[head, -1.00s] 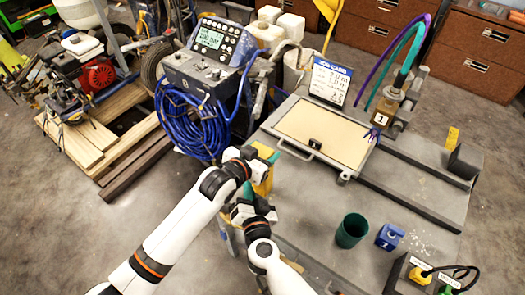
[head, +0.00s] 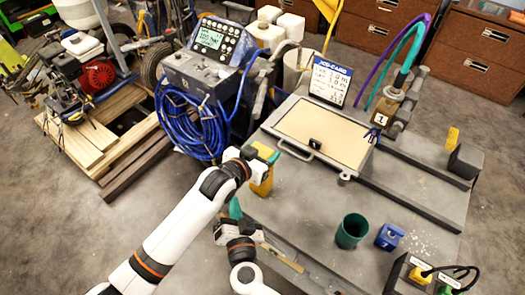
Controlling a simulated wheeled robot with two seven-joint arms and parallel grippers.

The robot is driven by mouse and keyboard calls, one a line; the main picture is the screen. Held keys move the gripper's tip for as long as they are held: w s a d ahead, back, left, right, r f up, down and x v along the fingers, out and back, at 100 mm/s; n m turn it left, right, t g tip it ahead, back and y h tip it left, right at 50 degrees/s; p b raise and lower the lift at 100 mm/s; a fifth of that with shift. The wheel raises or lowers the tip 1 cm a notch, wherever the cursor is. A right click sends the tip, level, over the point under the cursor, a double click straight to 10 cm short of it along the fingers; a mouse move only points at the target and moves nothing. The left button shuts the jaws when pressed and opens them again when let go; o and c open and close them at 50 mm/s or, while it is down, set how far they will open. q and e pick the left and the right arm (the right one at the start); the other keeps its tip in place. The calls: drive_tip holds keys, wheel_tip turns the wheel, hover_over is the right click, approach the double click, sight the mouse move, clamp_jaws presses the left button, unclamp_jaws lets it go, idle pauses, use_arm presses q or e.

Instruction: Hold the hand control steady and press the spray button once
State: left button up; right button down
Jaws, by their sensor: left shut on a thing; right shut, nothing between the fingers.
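The yellow hand control (head: 263,182) is upright at the left edge of the grey bench, in the middle of the head view. My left gripper (head: 266,158) is shut on its upper part. The spray button cannot be made out at this size. My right gripper (head: 235,208) is shut and empty, below and to the left of the hand control, with a visible gap between them. Its teal fingertips point up in the picture.
The striper's control panel with a lit display (head: 208,39) and a coiled blue hose (head: 192,125) stand behind. The grey bench (head: 300,205) holds a framed board (head: 322,130), a green cup (head: 351,231), a blue block (head: 389,237) and a box with connectors (head: 420,272).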

idle(0.4)
use_arm(q)
drive_tip(key=o, duration=1.2)
drive_tip(key=shift+c, duration=0.2)
